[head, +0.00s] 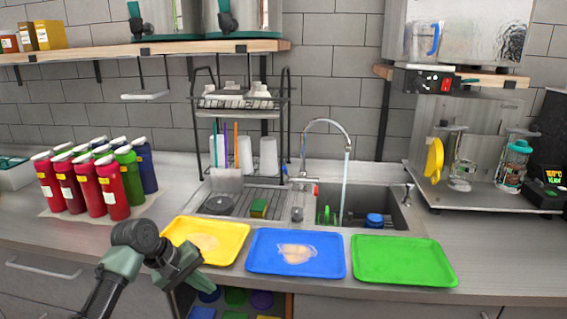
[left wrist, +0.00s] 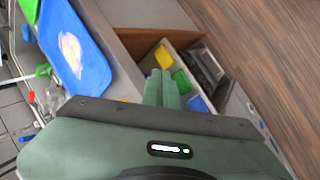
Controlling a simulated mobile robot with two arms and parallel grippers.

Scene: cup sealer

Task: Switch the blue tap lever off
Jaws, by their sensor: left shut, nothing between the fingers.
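The tap (head: 327,123) is a curved chrome spout behind the sink, and a stream of water (head: 346,182) falls from it into the right basin. A small bluish lever (head: 285,170) shows at the left of the tap base, and a red-tipped part (head: 316,189) at its right. My left gripper (head: 190,276) is low at the counter's front edge, by the yellow tray and well away from the tap. Its fingers are shut and empty in the left wrist view (left wrist: 162,88). My right gripper is not in view.
Several bottles (head: 104,195) stand at the left. A drying rack (head: 240,103) is behind the sink. An open drawer (left wrist: 205,62) shows below.

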